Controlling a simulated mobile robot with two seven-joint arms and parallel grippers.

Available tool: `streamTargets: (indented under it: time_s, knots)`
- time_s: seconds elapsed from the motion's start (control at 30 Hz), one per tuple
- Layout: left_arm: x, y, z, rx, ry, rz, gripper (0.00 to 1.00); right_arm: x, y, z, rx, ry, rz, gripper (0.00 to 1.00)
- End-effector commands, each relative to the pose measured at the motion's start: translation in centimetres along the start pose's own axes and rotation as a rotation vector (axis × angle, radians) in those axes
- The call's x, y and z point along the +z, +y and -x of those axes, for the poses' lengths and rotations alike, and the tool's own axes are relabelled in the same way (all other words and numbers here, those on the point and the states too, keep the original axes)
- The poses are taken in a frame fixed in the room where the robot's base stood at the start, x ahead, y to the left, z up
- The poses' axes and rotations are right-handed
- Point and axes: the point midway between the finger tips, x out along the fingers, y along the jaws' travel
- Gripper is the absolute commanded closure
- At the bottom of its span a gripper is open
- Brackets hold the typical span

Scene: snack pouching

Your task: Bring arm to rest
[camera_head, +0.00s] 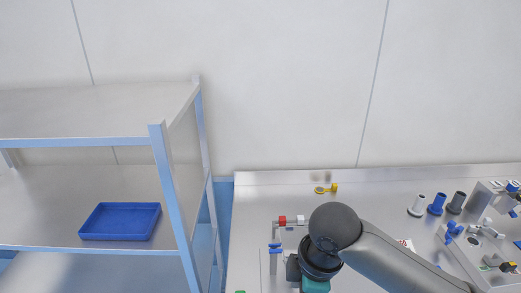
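One of my arms (400,260) comes in from the lower right, over the grey table (255,210). Its dark rounded joint (335,225) is near the middle of the table, with a teal part below it at the bottom edge. No gripper fingers show; that arm's gripper is hidden or below the frame. My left arm and gripper are not in view.
A shelf rack (165,180) stands at the left with a blue tray (120,238) on its middle shelf. Several cylinders, including a blue one (436,205), and a fixture (485,235) are at the table's right. A small yellow item (326,189) lies at the back.

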Motion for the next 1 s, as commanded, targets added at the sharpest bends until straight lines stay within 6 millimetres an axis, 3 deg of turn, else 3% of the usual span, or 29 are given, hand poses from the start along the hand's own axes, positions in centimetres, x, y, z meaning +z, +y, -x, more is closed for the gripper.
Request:
streamTargets:
  time_s: [0.1,0.17,0.3,0.47,0.67,1.0]
  knots:
    - [-2.2,-0.4,-0.1,-0.005,0.035,0.0,0.31,-1.5,-1.8,-1.2,0.009,0.071,-0.078,0.31]
    - [-2.4,-0.4,-0.1,-0.006,0.037,0.0,0.31,-2.1,-2.5,-1.6,0.02,0.108,-0.133,0.31]
    - [-1.0,-0.2,-0.1,-0.003,0.017,0.0,0.31,-2.8,-4.0,-2.5,0.044,0.182,-0.291,0.31]
    - [0.5,0.0,0.0,0.0,-0.008,0.0,0.31,-2.2,-5.7,-3.3,0.071,0.236,-0.504,0.31]
    - [0.4,0.0,0.0,0.0,-0.008,0.0,0.31,0.8,-8.0,-4.2,0.114,0.241,-0.802,0.31]
    - [0.0,-0.1,0.0,-0.001,-0.001,0.0,0.31,8.1,-12.8,-5.0,0.203,0.121,-1.2,0.31]
